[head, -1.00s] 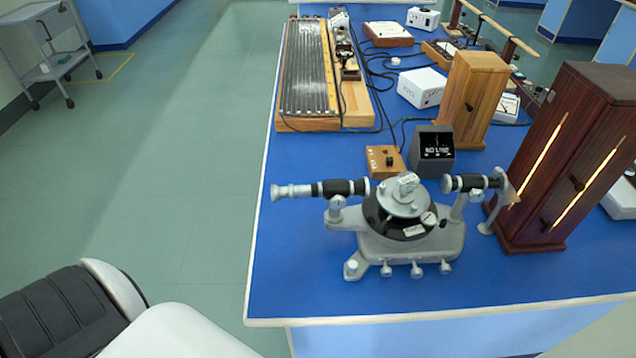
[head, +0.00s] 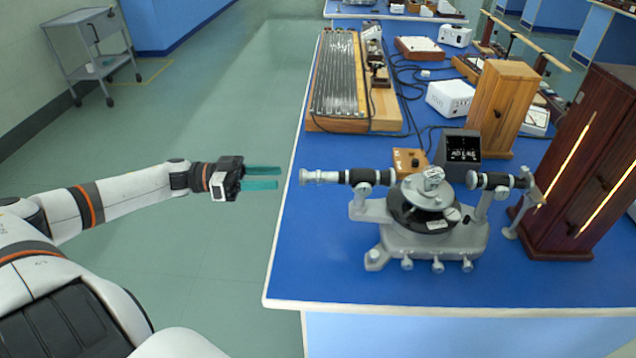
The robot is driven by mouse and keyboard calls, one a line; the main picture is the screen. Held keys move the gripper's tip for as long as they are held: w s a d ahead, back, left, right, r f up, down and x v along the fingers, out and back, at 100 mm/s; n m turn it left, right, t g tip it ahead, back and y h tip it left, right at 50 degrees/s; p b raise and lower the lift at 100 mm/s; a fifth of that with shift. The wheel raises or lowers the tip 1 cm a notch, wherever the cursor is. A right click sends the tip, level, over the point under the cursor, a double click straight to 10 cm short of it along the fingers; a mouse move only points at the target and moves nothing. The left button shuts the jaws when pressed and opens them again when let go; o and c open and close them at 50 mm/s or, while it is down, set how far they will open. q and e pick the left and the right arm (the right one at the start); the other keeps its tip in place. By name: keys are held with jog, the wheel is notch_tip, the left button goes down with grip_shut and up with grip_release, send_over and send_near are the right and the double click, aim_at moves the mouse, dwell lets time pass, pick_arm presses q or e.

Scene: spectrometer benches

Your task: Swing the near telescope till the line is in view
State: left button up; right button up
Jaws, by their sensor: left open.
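The near spectrometer (head: 425,222) stands on the blue bench near its front edge, with a round black table and a grey base. Its telescope (head: 348,177) points left, and its eyepiece end lies close to the bench's left edge. The collimator (head: 497,181) points right toward the dark wooden lamp box (head: 575,165) with glowing slits. A small dark display (head: 458,152) behind shows text, apparently "NO LINE". My left gripper (head: 262,178) is open and empty, its teal fingers pointing right, left of the eyepiece and apart from it. My right gripper is not in view.
A small wooden switch box (head: 409,161) sits behind the telescope. A light wooden lamp box (head: 502,108), a white box (head: 450,97) and a long ribbed apparatus (head: 338,80) stand farther back. A grey trolley (head: 93,55) stands far left. Floor left of the bench is clear.

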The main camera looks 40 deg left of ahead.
aim_at(316, 177)
pick_arm(q)
jog(key=p+x, duration=0.1)
jog(key=x, duration=1.1)
grip_shut()
